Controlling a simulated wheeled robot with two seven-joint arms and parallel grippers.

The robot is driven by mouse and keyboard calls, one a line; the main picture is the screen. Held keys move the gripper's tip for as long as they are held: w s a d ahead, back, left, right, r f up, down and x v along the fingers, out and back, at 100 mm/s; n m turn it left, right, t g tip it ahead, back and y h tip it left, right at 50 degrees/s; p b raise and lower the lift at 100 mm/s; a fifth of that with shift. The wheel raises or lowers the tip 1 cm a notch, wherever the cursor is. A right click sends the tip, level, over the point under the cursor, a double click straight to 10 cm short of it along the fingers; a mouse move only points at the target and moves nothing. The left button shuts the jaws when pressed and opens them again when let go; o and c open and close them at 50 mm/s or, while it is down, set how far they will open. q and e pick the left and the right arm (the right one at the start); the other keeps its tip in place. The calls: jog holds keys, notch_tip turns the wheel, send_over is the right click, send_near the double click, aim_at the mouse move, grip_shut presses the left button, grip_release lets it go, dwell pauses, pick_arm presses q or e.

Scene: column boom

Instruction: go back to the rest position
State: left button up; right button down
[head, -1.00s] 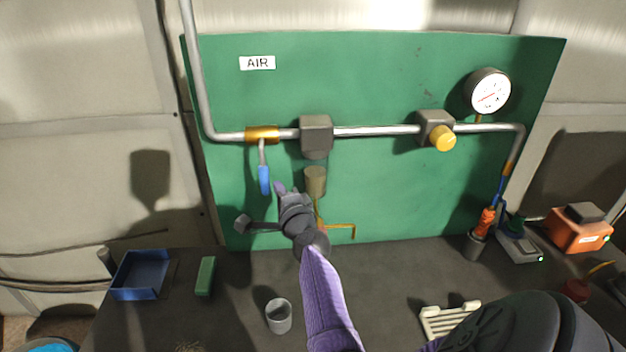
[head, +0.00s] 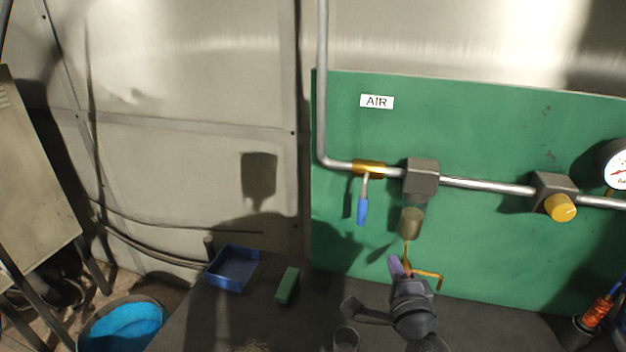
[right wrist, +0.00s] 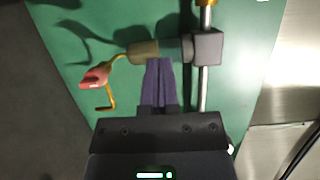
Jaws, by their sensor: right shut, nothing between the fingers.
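My right gripper (head: 398,268) is in front of the lower part of the green board (head: 470,235), just below the brownish filter bowl (head: 410,222). In the right wrist view its two purple fingers (right wrist: 158,75) lie together with nothing between them. The bowl (right wrist: 143,52) shows just beyond the fingertips there; I cannot tell whether they touch. The blue-handled valve lever (head: 362,210) hangs straight down under the brass valve (head: 368,169). My left gripper is not in view.
A blue tray (head: 232,270), a green block (head: 287,285) and a grey cup (head: 346,340) stand on the dark bench. A yellow knob (head: 560,208) sits on the pipe at the right. A bucket with blue contents (head: 125,327) stands on the floor at the left.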

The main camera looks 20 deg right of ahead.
jog(key=s+a+f+n+g+y, duration=0.45)
jog(key=a+n, duration=0.35)
jog(key=n, duration=0.2)
jog(key=s+a+f+n+g+y, duration=0.35)
jog(key=s+a+n, duration=0.25)
jog(key=a+n, duration=0.35)
jog(key=s+n+g+h, duration=0.2)
jog(key=s+n+g, duration=0.35)
jog(key=s, duration=0.45)
notch_tip(320, 180, down, 34)
jog(key=s+g+b, duration=0.2)
jog(key=s+b, duration=0.1)
jog(key=b, duration=1)
jog(key=s+d+f+b, duration=0.1)
jog(key=s+f+b, duration=0.3)
jog(key=s+f, duration=0.2)
jog(key=s+d+f+b, duration=0.2)
jog(key=s+f+b, duration=0.2)
jog(key=f, duration=0.6)
jog(key=shift+s+d+f+g, duration=0.2)
jog(key=shift+s+f+g, duration=0.2)
jog(key=shift+s, duration=0.85)
